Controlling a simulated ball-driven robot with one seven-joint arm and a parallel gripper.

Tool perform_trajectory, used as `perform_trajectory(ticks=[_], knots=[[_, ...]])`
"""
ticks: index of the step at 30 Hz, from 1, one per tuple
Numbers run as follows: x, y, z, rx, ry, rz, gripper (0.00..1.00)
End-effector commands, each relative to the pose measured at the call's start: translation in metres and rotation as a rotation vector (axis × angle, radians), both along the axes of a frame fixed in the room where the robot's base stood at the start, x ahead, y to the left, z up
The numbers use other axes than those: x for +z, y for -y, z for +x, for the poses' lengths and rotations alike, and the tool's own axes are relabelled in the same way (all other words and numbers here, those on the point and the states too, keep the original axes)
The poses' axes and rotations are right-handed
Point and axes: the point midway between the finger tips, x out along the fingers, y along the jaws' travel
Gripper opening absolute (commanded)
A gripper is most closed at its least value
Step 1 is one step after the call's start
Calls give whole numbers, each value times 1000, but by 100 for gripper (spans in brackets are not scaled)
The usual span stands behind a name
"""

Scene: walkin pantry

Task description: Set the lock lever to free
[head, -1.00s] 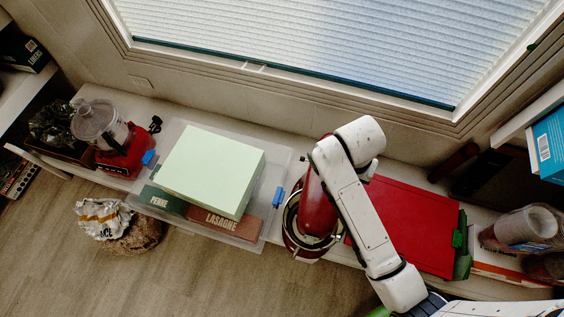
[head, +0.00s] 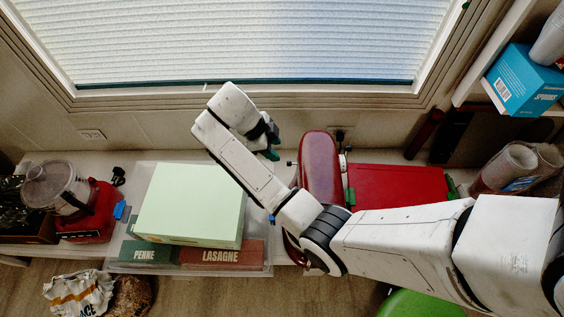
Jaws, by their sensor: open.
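A red stand mixer (head: 320,165) stands on the counter below the window, its rounded head seen from above. My arm crosses in front of its lower part and hides it. A small dark knob (head: 290,163) sticks out at the left side of the mixer head; I cannot tell whether it is the lock lever or how it is set. My gripper (head: 272,151), with dark green-tipped fingers, is just left of the mixer head, apart from it in the picture. It is open and holds nothing that I can see.
A pale green box (head: 190,205) sits on a clear bin of pasta boxes to the left. A red food processor (head: 88,212) is at the far left. A red panel (head: 395,187) lies right of the mixer. A window sill (head: 250,92) runs behind.

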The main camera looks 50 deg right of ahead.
Motion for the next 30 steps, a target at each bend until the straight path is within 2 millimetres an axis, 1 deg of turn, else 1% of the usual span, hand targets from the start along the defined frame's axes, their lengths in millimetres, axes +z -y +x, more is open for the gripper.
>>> perform_trajectory(ticks=[1, 6, 9, 13, 19, 28, 30], knots=[[-10, 3, -4, -1, -4, 1, 44], [-39, 13, -11, 0, -4, 2, 44], [-55, 19, -15, 0, -4, 2, 44], [-71, 25, -19, 2, -3, 2, 44], [-83, 30, -22, 3, -1, 2, 44], [-84, 30, -22, 4, -1, 1, 44], [-84, 30, -22, 4, -1, 1, 37]])
